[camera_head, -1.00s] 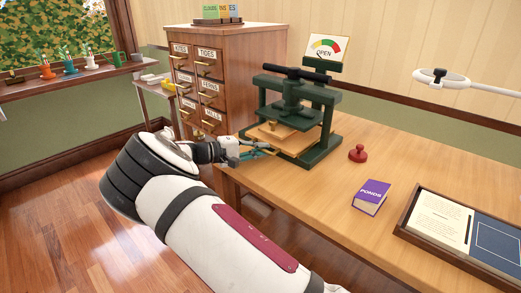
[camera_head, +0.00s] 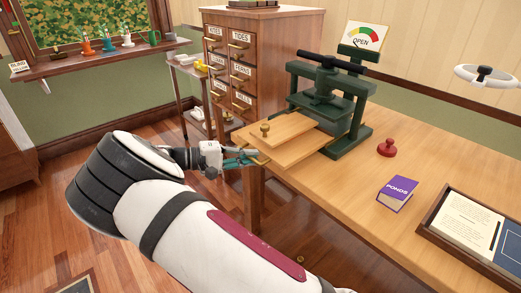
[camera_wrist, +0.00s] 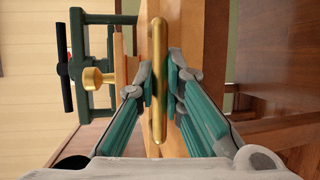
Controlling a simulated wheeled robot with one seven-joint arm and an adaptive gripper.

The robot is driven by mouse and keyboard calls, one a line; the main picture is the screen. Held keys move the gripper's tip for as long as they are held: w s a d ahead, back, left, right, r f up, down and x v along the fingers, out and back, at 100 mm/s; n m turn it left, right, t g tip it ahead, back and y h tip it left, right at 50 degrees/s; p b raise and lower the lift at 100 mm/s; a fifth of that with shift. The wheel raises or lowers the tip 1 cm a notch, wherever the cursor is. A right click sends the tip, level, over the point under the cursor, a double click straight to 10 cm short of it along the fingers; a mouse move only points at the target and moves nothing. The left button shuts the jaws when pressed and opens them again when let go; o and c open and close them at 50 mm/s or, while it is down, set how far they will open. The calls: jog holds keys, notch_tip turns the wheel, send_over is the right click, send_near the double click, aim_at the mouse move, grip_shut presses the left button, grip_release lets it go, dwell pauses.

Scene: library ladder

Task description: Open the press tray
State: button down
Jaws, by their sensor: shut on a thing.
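The green press (camera_head: 330,95) stands on the wooden table, with a black bar across its top. Its wooden press tray (camera_head: 300,152) sticks out of the frame toward the left, past the table edge. A wooden board with a brass knob (camera_head: 265,129) lies on the tray. My gripper (camera_head: 254,158) is at the tray's outer end. In the wrist view its teal fingers are shut on the brass tray handle (camera_wrist: 158,80), one finger on each side of the bar. The brass knob also shows in the wrist view (camera_wrist: 95,78), left of the handle.
A red stamp (camera_head: 387,147), a purple book (camera_head: 397,194) and a framed tray of papers (camera_head: 475,225) lie to the right. A drawer cabinet (camera_head: 262,60) stands behind. Floor is clear beside the table.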

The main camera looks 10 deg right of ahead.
jog(key=shift+s+a, duration=0.3)
jog(key=shift+a, duration=0.25)
jog(key=c, duration=1.7)
grip_release()
jog(key=shift+a, duration=0.1)
jog(key=shift+o, duration=0.2)
jog(key=v, duration=1.2)
jog(key=shift+s, duration=0.1)
